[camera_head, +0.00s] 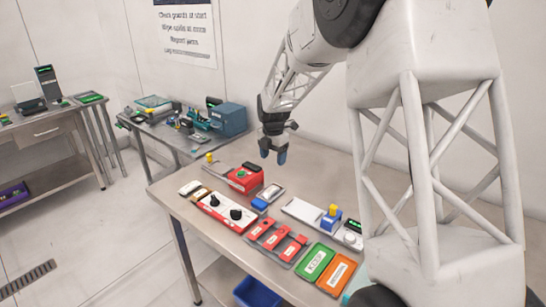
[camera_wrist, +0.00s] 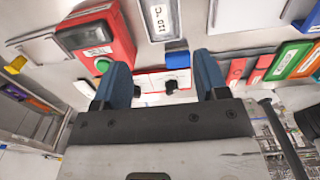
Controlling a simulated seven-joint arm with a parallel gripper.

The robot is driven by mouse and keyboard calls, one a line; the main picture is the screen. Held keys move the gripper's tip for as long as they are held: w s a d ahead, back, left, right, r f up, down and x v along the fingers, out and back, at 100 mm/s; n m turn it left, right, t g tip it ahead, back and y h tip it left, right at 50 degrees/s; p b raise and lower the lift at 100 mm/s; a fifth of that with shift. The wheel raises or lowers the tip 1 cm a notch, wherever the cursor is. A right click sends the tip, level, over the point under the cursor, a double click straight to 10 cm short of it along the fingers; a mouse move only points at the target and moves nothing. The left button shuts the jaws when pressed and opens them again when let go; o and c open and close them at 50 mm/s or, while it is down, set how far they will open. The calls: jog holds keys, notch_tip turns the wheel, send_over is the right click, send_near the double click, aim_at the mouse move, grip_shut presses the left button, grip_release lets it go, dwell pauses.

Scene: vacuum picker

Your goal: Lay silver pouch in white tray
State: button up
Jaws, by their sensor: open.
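My gripper (camera_head: 273,157) is open and empty, hanging above the back of the table; its two blue fingers (camera_wrist: 165,80) spread apart in the wrist view. A flat silver-grey piece with a white label (camera_head: 271,191), probably the silver pouch, lies on the table below my gripper, beside a small blue block (camera_head: 260,204). It also shows at the top of the wrist view (camera_wrist: 160,22). A pale, shallow tray (camera_head: 300,209), likely the white tray, lies to its right. In the wrist view it shows as a white surface (camera_wrist: 243,14).
A red box with a green button (camera_head: 242,178) and a knobbed control panel (camera_head: 226,210) stand left. Red pieces (camera_head: 276,240), a green bin (camera_head: 314,263) and an orange bin (camera_head: 337,275) lie in front. A blue-and-yellow part (camera_head: 332,217) stands at the pale tray's right.

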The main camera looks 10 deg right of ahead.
jog(key=s+d+r+m, duration=0.2)
jog(key=s+r+m, duration=0.2)
jog(key=s, duration=0.4)
jog(key=s+d+r+m+t, duration=0.1)
jog(key=s+r+m, duration=0.4)
jog(key=s, duration=0.3)
jog(key=s+d+r+m, duration=0.2)
jog(key=s+r+m, duration=0.2)
jog(key=s, duration=0.4)
jog(key=s+d+f+m, duration=0.1)
jog(key=s+m, duration=0.6)
jog(key=s, duration=0.6)
jog(key=s+d+m+t, duration=0.1)
jog(key=s+d+m, duration=0.1)
jog(key=s+m, duration=0.5)
jog(key=shift+s+f+t, duration=0.3)
jog(key=shift+s+f, duration=0.05)
jog(key=shift+s, duration=3.05)
